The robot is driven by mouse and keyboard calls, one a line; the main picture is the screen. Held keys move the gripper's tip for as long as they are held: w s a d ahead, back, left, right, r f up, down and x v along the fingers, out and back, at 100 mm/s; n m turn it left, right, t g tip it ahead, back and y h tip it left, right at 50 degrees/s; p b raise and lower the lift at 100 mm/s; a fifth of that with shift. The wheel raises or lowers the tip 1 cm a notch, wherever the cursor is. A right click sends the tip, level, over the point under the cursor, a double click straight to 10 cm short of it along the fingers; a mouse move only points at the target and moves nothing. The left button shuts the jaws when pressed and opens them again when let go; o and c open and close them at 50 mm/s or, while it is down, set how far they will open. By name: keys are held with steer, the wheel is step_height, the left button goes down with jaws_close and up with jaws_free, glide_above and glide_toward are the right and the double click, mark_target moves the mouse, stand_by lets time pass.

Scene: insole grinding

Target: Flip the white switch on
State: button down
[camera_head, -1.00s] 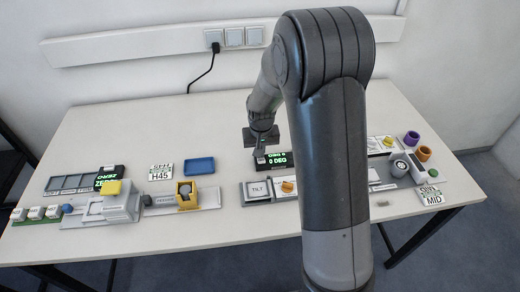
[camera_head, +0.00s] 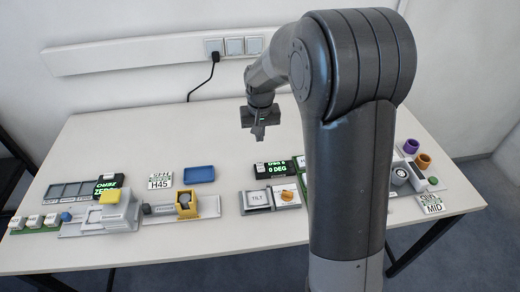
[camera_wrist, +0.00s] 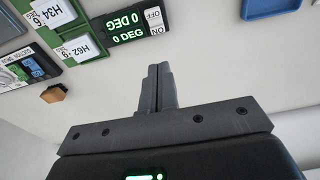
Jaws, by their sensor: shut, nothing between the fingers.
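The white switch (camera_head: 259,167) sits at the left end of a black box with a green "0 DEG" display (camera_head: 276,169) on the table. In the wrist view the white switch (camera_wrist: 154,18) shows OFF and ON labels beside the green display (camera_wrist: 125,27). I cannot tell for sure which side is pressed. My gripper (camera_head: 259,138) is shut and empty, raised over the table behind the switch and apart from it. In the wrist view its fingertips (camera_wrist: 159,68) are together, with the switch beyond them.
A TILT panel (camera_head: 257,198) with an orange knob (camera_head: 287,196) is in front of the display. A blue tray (camera_head: 199,174) lies to the left. My arm hides part of the table's right side. The table behind the display is clear.

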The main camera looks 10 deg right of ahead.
steer(key=shift+w+r, duration=0.15)
steer(key=shift+r, duration=0.75)
steer(key=shift+w+r, duration=0.1)
steer(key=shift+r, duration=0.75)
steer(key=s+d+r+t, duration=0.2)
steer(key=s+d+r, duration=0.1)
steer(key=s+r, duration=0.85)
steer(key=s+d+t, duration=0.2)
steer(key=s, duration=1.6)
steer(key=shift+d, duration=0.15)
steer(key=shift+f, duration=0.1)
